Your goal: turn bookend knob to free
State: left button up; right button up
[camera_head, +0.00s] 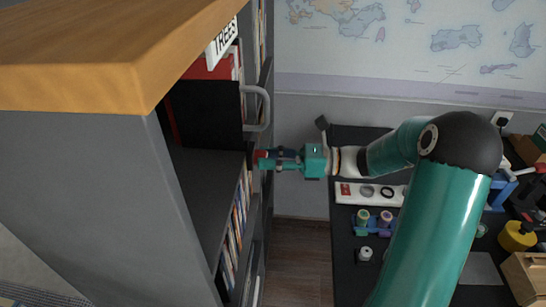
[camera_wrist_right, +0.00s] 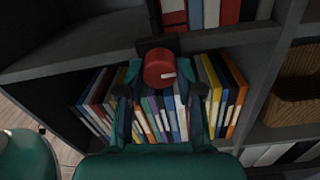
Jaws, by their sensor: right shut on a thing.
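The bookend knob is a round red knob with a white mark; it shows in the right wrist view (camera_wrist_right: 157,68) in front of a dark block at the shelf edge. The white mark points to the right in that view. My right gripper (camera_wrist_right: 165,84) has its fingers on either side of the knob and is shut on it. In the head view the right gripper (camera_head: 274,160) reaches left to the bookcase front, with a bit of the red knob (camera_head: 261,155) showing at its tips. My left gripper is not in view.
The grey bookcase (camera_head: 187,195) with a wooden top (camera_head: 90,50) fills the left. A grey handle (camera_head: 262,108) sticks out above my right gripper. Rows of books (camera_wrist_right: 165,115) stand below the knob. A dark desk (camera_head: 345,225) with several small objects lies to the right.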

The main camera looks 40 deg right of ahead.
jog(key=shift+a+n+h+b, duration=0.1)
jog(key=shift+n+h+b, duration=0.2)
jog(key=shift+n+b, duration=9.1)
jog(key=shift+m+b, duration=0.75)
jog(key=shift+m, duration=0.05)
jog(key=o, duration=1.2)
jog(key=shift+w, duration=0.15)
jog(key=shift+c, duration=0.2)
